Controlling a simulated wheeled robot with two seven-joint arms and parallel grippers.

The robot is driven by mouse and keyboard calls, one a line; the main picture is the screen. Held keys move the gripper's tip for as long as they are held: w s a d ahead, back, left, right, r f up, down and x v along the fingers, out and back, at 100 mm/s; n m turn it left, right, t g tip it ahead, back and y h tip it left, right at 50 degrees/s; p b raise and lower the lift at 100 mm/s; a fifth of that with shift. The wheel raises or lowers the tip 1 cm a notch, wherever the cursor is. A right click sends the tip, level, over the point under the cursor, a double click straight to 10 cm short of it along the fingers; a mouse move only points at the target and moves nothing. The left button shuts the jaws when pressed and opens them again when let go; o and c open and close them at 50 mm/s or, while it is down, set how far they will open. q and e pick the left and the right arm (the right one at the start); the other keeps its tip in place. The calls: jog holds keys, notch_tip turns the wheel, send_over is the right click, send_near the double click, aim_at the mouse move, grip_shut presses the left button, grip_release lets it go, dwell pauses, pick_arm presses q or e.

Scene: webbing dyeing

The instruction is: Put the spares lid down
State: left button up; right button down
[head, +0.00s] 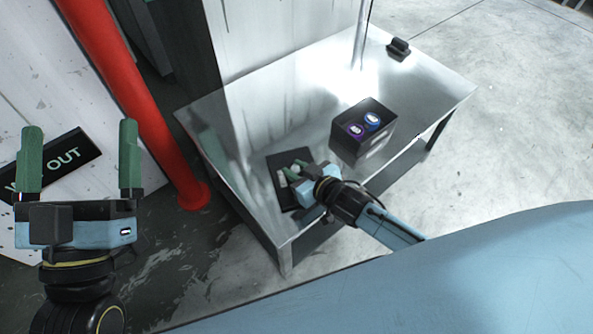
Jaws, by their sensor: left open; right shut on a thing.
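A flat dark panel, which looks like the spares lid (284,198), is at the left part of the metal table, under my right gripper. My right gripper (292,172) has its green fingers closed at the panel's middle, around a small part that is mostly hidden. I cannot tell whether the panel rests on the tabletop or is just above it. My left gripper (79,160) is open and empty, fingers wide apart, off the table at the left.
A black box (362,143) with a purple and a blue round piece on top stands on the metal table (425,85), right of the panel. A small dark block (398,49) sits at the far edge. A red post (125,85) and a grey upright panel (285,50) stand nearby.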

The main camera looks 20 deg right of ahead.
dwell(0.3)
jog(key=c, duration=1.6)
grip_release()
jog(key=shift+f, duration=0.2)
jog(key=o, duration=0.4)
